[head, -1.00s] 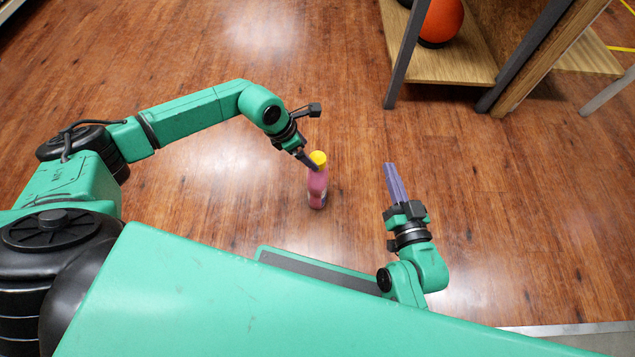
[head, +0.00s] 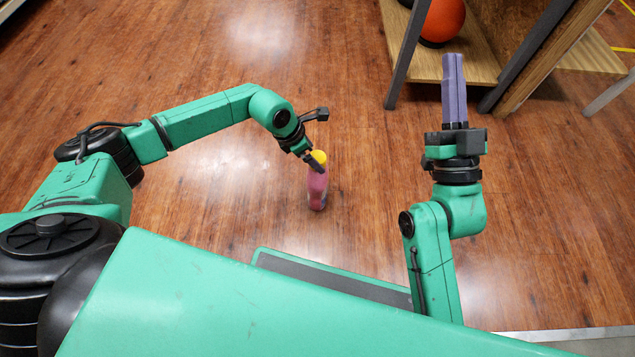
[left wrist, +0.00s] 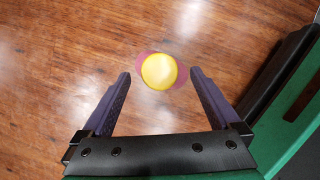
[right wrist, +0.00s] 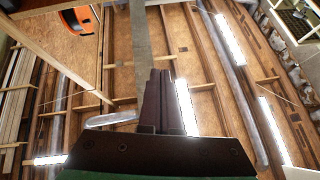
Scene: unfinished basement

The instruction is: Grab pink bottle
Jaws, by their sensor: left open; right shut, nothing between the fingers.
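The pink bottle (head: 317,190) with a yellow cap stands upright on the wooden floor, near the middle of the head view. My left gripper (head: 312,160) is at its top, its fingers partly hidden there. In the left wrist view the yellow cap (left wrist: 159,71) is seen from above, just beyond and between the tips of the open left gripper (left wrist: 160,74). I cannot tell whether a finger touches the bottle. My right gripper (head: 453,60) is shut and empty, raised to the right of the bottle; its closed fingers also show in the right wrist view (right wrist: 160,85).
A wooden shelf (head: 455,68) with dark metal legs stands at the top right, with an orange ball (head: 441,20) on it. The floor around the bottle is clear. The right wrist view shows ceiling beams and lights.

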